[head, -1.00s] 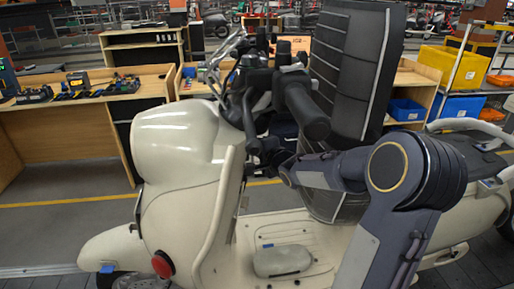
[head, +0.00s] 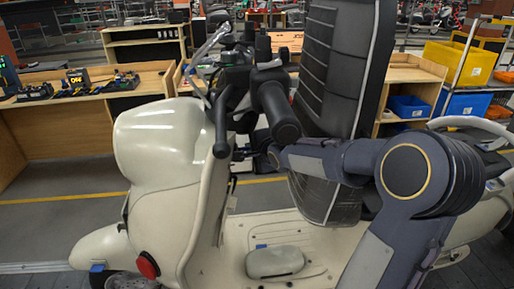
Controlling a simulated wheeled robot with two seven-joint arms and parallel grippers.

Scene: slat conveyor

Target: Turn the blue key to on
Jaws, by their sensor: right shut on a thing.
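A cream scooter (head: 160,145) stands side-on with black handlebars (head: 277,108) and a black seat back (head: 345,60). My right arm comes in from the right across the scooter. Its dark gripper (head: 242,154) is below the handlebars, at the inner side of the front shield. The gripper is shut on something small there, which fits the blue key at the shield. The key itself is hidden by the fingers and too small to make out, so its turn position cannot be told. My left gripper is not in view.
The handlebar grips hang close above my right gripper, and the seat back stands just behind the forearm. A grey part (head: 275,262) lies on the scooter's footboard. Wooden benches (head: 75,125) and a rack with yellow (head: 459,65) and blue bins stand behind, beyond a yellow floor line.

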